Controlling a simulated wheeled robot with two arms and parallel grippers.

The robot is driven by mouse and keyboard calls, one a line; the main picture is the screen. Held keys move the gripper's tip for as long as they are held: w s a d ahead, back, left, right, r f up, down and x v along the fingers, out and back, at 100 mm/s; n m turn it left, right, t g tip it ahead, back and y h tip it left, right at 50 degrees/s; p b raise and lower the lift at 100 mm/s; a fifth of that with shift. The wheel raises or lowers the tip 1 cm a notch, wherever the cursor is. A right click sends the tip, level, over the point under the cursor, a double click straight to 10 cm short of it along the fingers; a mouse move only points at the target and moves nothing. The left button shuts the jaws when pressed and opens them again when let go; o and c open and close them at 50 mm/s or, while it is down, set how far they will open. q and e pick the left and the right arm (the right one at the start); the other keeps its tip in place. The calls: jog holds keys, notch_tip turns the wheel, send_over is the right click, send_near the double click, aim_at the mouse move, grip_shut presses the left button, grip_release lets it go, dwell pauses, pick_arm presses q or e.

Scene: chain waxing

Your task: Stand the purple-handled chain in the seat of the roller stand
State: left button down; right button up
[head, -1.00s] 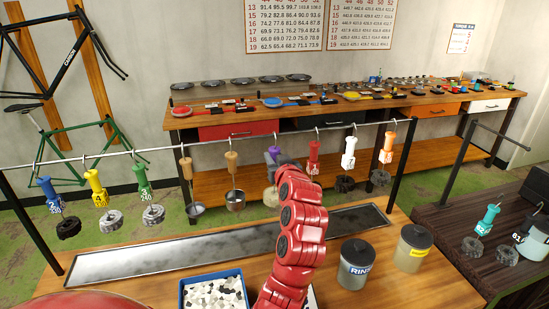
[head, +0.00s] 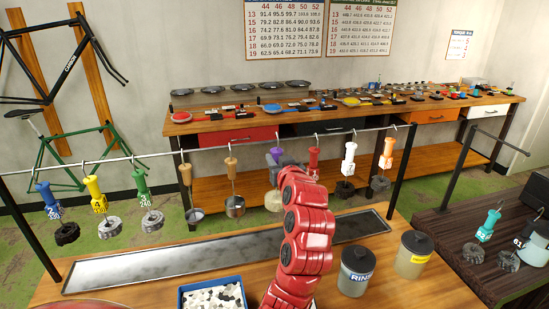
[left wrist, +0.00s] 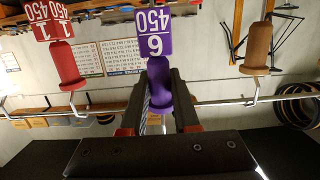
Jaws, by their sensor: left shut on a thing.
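The purple-handled chain (head: 273,201) hangs at the middle of the overhead rail, its lower coil partly behind my red left arm. My left gripper (head: 277,160) is at its purple handle (head: 277,152). In the left wrist view my left gripper (left wrist: 158,95) is shut on the purple handle (left wrist: 160,88), with a finger on each side. A purple tag (left wrist: 152,32) marked 6 and 450 shows there, upside down. Whether the hook still rests on the rail is unclear. I cannot make out the roller stand or its seat. My right gripper is not in view.
The rail (head: 110,159) carries several other chains and tools; a red handle (head: 313,161) and a wooden one (head: 232,167) flank the purple one. Below are a long metal tray (head: 150,272), a blue-rimmed bin (head: 183,300) and two jars (head: 357,268). A dark bench (head: 455,250) stands right.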

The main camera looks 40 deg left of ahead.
aim_at(278, 155)
pick_arm(q)
jog(key=shift+v, duration=1.1)
jog(key=shift+r, duration=1.05)
jog(key=shift+f, duration=0.1)
